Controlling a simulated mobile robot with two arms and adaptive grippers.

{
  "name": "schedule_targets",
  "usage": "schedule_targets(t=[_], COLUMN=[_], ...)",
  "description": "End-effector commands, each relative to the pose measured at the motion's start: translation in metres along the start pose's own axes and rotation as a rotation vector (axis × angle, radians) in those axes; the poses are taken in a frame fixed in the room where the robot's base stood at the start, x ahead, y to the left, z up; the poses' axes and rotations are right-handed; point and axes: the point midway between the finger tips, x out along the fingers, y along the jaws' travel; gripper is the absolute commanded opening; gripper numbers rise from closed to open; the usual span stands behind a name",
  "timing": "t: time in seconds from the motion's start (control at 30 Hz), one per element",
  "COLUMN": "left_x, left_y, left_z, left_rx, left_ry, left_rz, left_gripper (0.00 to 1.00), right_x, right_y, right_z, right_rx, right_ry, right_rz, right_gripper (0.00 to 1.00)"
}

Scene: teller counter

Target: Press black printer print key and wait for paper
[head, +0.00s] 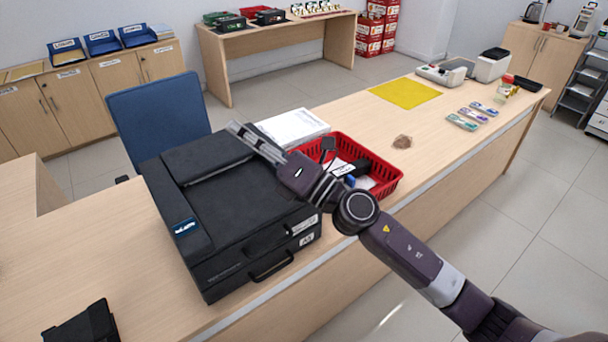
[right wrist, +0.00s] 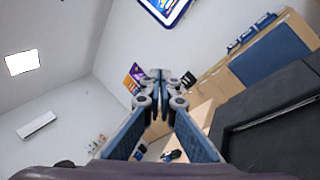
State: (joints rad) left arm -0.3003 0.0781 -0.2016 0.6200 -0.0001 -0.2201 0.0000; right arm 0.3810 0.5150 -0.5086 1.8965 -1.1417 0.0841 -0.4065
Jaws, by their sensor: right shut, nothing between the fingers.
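The black printer (head: 235,220) stands on the near left part of the counter. Its small control panel with a blue display (head: 185,228) is at its left front corner; single keys are too small to tell apart. No paper shows coming out of it. My right gripper (head: 235,127) is shut and empty, raised over the printer's back right part, apart from the panel. In the right wrist view its fingertips (right wrist: 158,76) meet, and the dark printer (right wrist: 275,115) is at the right. My left gripper is not in view.
A red basket (head: 388,188) with assorted things stands right of the printer, and a white box (head: 291,126) lies behind. A blue chair (head: 160,112) is behind the counter. A dark object (head: 85,325) lies at the lower left. A yellow mat (head: 405,93) lies farther along the counter.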

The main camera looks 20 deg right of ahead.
Motion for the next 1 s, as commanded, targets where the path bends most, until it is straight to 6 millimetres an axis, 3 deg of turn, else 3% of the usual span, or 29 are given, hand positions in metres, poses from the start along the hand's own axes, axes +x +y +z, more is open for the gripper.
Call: schedule_targets(t=[0.03,0.1,0.2,0.27,0.4,0.53,0.7,1.0], left_x=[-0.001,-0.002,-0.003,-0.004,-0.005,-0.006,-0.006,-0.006], left_y=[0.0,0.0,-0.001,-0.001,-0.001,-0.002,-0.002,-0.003], left_z=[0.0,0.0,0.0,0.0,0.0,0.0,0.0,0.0], left_rx=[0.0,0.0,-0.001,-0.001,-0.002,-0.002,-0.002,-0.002], left_ry=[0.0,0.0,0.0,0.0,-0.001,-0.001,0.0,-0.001], left_rz=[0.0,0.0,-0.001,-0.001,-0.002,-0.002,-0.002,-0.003], left_gripper=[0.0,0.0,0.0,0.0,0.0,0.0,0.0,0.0], right_x=[0.011,0.016,0.011,0.003,-0.029,-0.055,-0.073,-0.076], right_y=[0.009,0.009,-0.014,-0.038,-0.096,-0.127,-0.141,-0.144], right_z=[-0.008,-0.025,-0.036,-0.031,0.011,0.053,0.081,0.085], right_rx=[-0.171,-0.397,-0.714,-0.892,-1.218,-1.366,-1.437,-1.445], right_ry=[0.111,0.272,0.506,0.646,0.939,1.106,1.204,1.22], right_rz=[0.037,0.069,0.07,0.044,-0.076,-0.184,-0.258,-0.27], right_gripper=[0.0,0.0,0.0,0.0,0.0,0.0,0.0,0.0])
